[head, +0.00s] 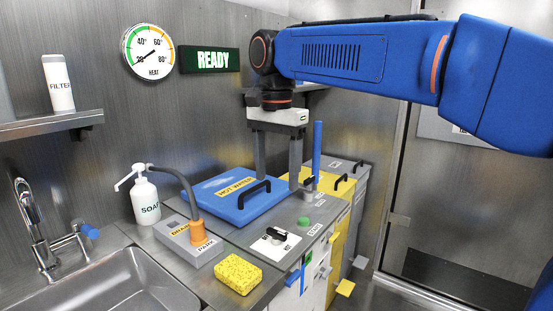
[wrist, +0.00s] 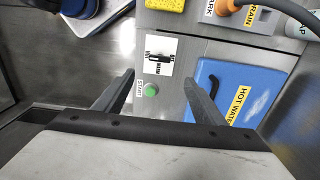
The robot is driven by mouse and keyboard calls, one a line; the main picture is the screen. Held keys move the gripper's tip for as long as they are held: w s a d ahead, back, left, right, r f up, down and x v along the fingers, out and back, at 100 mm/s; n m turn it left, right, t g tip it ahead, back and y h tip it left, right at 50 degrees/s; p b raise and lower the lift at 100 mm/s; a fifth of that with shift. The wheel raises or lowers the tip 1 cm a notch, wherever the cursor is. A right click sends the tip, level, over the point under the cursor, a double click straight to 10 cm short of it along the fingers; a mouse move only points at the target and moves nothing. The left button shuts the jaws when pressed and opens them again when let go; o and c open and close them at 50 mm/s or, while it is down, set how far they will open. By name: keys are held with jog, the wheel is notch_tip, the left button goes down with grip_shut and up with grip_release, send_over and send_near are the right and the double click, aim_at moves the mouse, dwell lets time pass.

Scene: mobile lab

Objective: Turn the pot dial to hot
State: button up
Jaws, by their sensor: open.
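The pot dial (head: 274,236) is a black knob on a white plate, set in the steel counter in front of the blue hot water lid (head: 226,203). In the wrist view the dial (wrist: 160,58) lies just beyond my fingertips, near the middle, with its bar roughly across the picture. Its small labels are too blurred to read surely. My gripper (head: 278,182) points down, open and empty, above the blue lid's right side and behind the dial. In the wrist view its fingers (wrist: 159,78) are spread wide, apart from the dial.
A green start button (head: 304,222) sits right of the dial. A blue upright lever (head: 317,150) stands close to my right finger. A black lid handle (head: 254,194) sticks up nearby. A yellow sponge (head: 238,274) and drain block (head: 190,241) lie left. The heat gauge (head: 149,49) needle points low left.

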jog(key=shift+r, duration=1.65)
jog(key=s+d+f+n+t, duration=0.1)
jog(key=s+d+f, duration=0.25)
jog(key=d, duration=0.25)
jog(key=s+d+f+n+t, duration=0.1)
jog(key=s+d+f+n, duration=0.1)
jog(key=s+d+f, duration=0.3)
jog(key=s+d+f+n, duration=0.1)
jog(key=d+f, duration=0.1)
jog(key=d, duration=0.5)
jog(key=s+d+f+n+t, duration=0.1)
jog(key=s+d+f, duration=0.3)
jog(key=f, duration=0.4)
jog(key=s+d+f+n+t, duration=0.1)
jog(key=s+d+f+n, duration=0.1)
jog(key=s+d+f, duration=0.3)
notch_tip(320, 180, down, 4)
jog(key=shift+s+d+r+n+t, duration=0.2)
jog(key=shift+s+n+t, duration=0.2)
jog(key=shift+s, duration=0.85)
